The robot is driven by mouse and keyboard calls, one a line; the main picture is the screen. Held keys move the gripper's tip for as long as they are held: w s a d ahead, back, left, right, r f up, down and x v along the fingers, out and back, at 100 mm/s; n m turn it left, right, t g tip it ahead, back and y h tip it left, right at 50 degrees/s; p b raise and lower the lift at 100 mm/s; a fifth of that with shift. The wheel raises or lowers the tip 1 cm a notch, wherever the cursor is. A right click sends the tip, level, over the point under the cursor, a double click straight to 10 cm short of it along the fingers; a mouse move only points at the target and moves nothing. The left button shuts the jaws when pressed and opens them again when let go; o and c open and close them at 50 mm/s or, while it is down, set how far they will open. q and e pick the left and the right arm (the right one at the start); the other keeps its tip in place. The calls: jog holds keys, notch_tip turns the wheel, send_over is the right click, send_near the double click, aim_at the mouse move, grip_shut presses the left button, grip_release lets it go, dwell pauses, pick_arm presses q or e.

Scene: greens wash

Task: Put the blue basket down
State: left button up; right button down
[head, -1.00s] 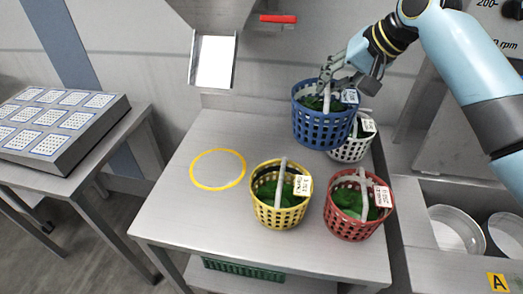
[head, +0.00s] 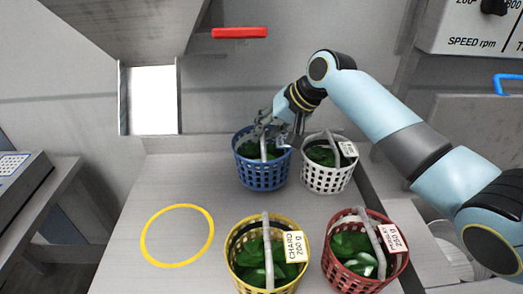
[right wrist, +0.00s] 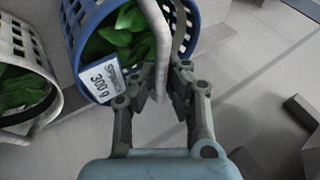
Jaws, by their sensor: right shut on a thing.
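The blue basket (head: 263,177) holds greens and hangs upright or stands at the back of the steel table, left of the white basket. I cannot tell whether its base touches the table. My right gripper (head: 270,132) is shut on its pale handle from above. In the right wrist view the fingers (right wrist: 167,82) close around the handle, and the blue basket (right wrist: 86,18) shows a "300 g" label. A yellow ring (head: 142,236) is marked on the table at the front left, with nothing inside it. My left gripper is out of view.
A white basket (head: 325,180) stands close to the right of the blue one. A yellow basket (head: 243,283) and a red basket (head: 343,276) stand in front. The table's left part is clear. A red handle (head: 240,33) juts from the wall above.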

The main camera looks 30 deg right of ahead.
jog(key=shift+f, duration=1.85)
jog(key=c, duration=1.4)
grip_release()
jog(key=shift+f, duration=0.1)
jog(key=shift+c, duration=0.2)
jog(key=v, duration=1.2)
jog(key=shift+s+p, duration=0.1)
jog(key=shift+p, duration=0.2)
